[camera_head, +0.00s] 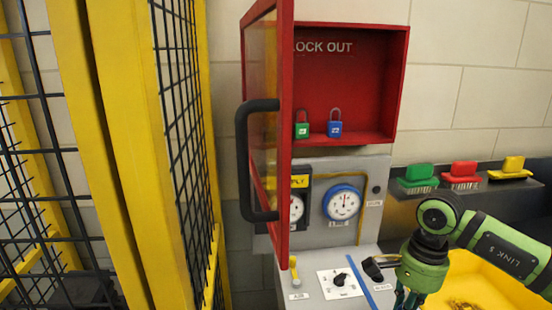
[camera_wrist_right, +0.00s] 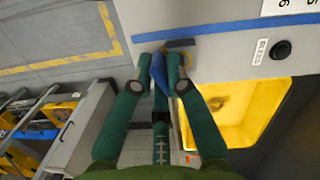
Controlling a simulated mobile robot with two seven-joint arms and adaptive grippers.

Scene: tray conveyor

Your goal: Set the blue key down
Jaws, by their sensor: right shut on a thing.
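In the wrist view my right gripper (camera_wrist_right: 159,62) is shut on the blue key (camera_wrist_right: 159,76), which shows as a small blue piece between the dark green fingers. The fingers partly cover the key. The fingertips overlap the edge of the grey panel (camera_wrist_right: 215,20) in this view; I cannot tell whether the key touches anything. In the head view the right gripper (camera_head: 408,299) is at the bottom, cut off by the frame edge, and the key cannot be made out there. My left gripper is not in view.
An open red lockout box (camera_head: 350,28) holds a green padlock (camera_head: 302,129) and a blue padlock (camera_head: 335,129); its door (camera_head: 265,130) swings outward. Below are a dial (camera_head: 343,203) and a rotary switch (camera_head: 341,280). A yellow bin (camera_wrist_right: 240,100) lies right of the gripper. Yellow fencing (camera_head: 110,150) stands left.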

